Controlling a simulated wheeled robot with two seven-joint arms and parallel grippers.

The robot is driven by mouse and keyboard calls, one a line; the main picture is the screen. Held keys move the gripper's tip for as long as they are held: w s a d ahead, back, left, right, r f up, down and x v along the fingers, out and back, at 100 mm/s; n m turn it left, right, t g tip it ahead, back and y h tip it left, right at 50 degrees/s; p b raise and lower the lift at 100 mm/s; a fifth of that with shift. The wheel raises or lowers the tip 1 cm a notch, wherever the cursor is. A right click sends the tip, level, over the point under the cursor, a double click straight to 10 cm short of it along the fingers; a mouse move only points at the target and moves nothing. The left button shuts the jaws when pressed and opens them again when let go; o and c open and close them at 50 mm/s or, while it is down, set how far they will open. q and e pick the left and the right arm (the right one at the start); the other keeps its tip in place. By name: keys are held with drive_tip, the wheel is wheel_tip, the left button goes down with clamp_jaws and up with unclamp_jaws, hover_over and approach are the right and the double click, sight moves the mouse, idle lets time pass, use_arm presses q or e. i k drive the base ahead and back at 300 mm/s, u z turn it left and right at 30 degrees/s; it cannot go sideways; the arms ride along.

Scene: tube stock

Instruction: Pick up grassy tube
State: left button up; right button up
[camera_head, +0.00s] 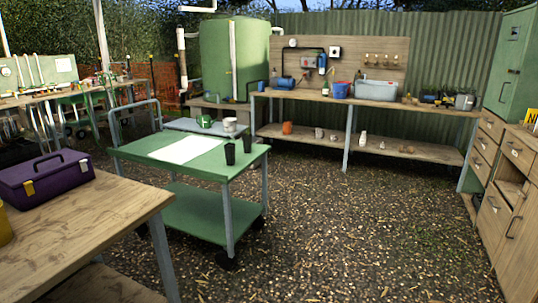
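No tube with grass showing can be made out. Two dark tube-like pots stand upright on the right part of a green cart's top (135,152). The nearer dark pot (230,154) is at the cart's front right edge, and the farther dark pot (247,142) stands just behind it to the right. Their contents are too small and dark to tell. Neither of my grippers is in view.
A pale sheet (186,150) lies on the cart. A purple toolbox (45,178) sits on a wooden table (110,215) at front left. A long bench (340,98) holds a blue bucket (341,90) and a grey tub (376,91). The littered ground (340,230) is open up to the drawers (515,152).

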sight(247, 137)
drive_tip(key=z, duration=0.55)
drive_tip(key=i, duration=4.15)
drive_tip(key=u, duration=1.9)
drive_tip(key=i, duration=0.85)
drive_tip(key=u, duration=0.8)
